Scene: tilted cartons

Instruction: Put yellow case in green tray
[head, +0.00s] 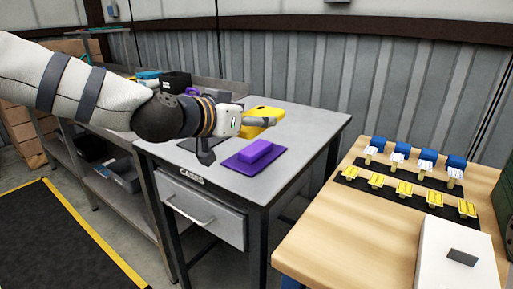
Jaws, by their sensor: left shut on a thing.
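The yellow case (264,112) is at the end of my left arm, above the grey metal table. My left gripper (258,122) is shut on it and partly covers it. Whether the case is clear of the table surface is hard to tell. No green tray shows clearly; only a dark green edge (507,190) shows at the far right, cut off by the frame. My right gripper is not in view.
A purple block (255,151) lies on a purple mat on the grey table (305,120). At right, a wooden table (335,225) holds blue-topped and yellow pieces in rows on black strips, and a white box (445,270). A gap separates the tables.

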